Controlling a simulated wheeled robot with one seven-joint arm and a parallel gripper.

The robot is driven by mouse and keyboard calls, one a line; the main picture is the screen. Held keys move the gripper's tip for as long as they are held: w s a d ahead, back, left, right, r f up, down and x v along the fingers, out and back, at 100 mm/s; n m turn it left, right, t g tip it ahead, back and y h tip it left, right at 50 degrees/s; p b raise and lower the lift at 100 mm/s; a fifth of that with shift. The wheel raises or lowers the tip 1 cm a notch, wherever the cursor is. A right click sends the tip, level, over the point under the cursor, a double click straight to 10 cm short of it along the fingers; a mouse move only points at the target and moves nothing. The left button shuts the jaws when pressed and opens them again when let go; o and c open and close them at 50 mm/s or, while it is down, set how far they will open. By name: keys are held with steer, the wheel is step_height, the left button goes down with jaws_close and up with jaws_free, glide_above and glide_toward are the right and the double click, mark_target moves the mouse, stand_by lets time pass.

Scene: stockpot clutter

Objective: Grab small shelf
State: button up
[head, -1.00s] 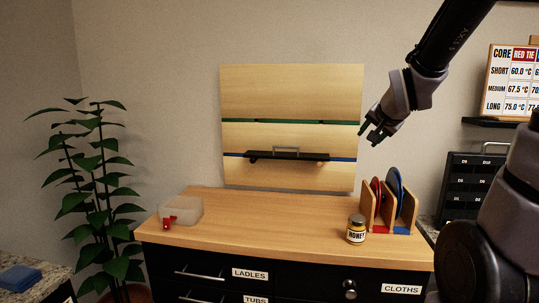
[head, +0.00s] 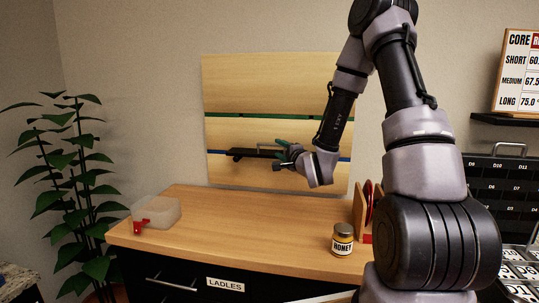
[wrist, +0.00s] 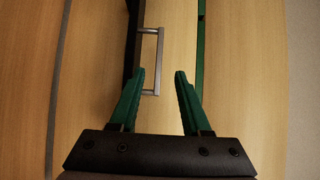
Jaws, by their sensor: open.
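The small shelf (head: 243,155) is a thin black board with a grey handle on top, mounted on the wooden slatted panel. In the wrist view the shelf's dark board (wrist: 132,45) runs along the left of its grey handle (wrist: 160,55). My gripper (head: 280,155) is at the shelf's right end, pointing left along it. In the wrist view my gripper (wrist: 160,74) is open, with green fingers on either side of the handle's near end. The handle bar shows between the fingertips, with gaps visible. The gripper partly hides the shelf's right end in the head view.
The slatted panel (head: 270,87) stands behind a wooden counter (head: 235,222). A honey jar (head: 342,240) and a rack (head: 361,213) stand at the right. A translucent box (head: 160,212) with a red part stands at the left. The counter's middle is clear.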

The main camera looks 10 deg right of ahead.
mark_target(270, 144)
steer(key=x, duration=0.8)
steer(key=shift+w+f, duration=0.1)
jaws_close()
stand_by(1.3)
